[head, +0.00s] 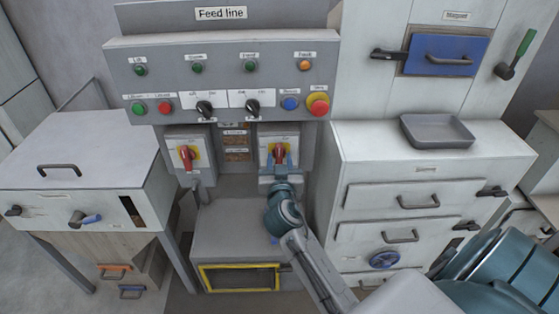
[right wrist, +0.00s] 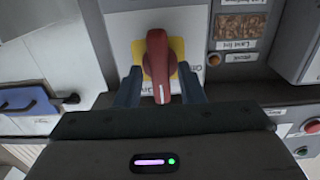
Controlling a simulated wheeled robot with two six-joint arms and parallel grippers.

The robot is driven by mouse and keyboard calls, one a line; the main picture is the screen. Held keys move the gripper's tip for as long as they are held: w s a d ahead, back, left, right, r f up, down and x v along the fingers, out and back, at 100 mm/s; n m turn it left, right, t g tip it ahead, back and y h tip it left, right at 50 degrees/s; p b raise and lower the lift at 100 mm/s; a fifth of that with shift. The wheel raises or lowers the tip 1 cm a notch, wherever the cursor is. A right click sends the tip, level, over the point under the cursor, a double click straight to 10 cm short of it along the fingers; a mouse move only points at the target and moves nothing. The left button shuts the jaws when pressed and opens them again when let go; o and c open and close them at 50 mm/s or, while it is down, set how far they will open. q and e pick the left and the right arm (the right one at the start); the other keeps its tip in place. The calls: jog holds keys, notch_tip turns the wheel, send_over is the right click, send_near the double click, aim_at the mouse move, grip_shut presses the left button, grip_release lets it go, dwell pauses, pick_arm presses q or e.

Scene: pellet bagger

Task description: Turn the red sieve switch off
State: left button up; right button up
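Two red rotary switches on yellow plates sit on white boxes under the feed line panel. The left red switch (head: 188,154) is free. The right red switch (head: 279,152) has my right gripper (head: 279,165) at it. In the right wrist view the red handle (right wrist: 159,62) stands nearly upright in the picture, on its yellow plate. The fingers of my right gripper (right wrist: 160,88) are open, one on each side of the handle, with visible gaps. I cannot read which switch is labelled sieve. My left gripper is not in view.
The panel (head: 225,78) above carries several buttons, two black knobs and a red emergency button (head: 318,105). A grey tray (head: 437,131) stands on the white cabinet at right. A yellow-framed box (head: 239,277) sits below. A white hopper cabinet (head: 80,160) is at left.

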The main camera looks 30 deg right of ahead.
grip_shut()
jog(key=shift+n, duration=0.3)
jog(key=n, duration=0.3)
jog(key=n+p, duration=0.1)
jog(key=n, duration=0.2)
jog(key=shift+n, duration=0.3)
jog(key=n+p, duration=0.2)
jog(key=n, duration=0.3)
jog(key=shift+w+r+n, duration=0.1)
jog(key=shift+n, duration=0.2)
jog(key=n+p, duration=0.2)
jog(key=n, duration=0.2)
jog(key=shift+a+n, duration=0.1)
jog(key=shift+n, duration=0.3)
jog(key=shift+f, duration=0.2)
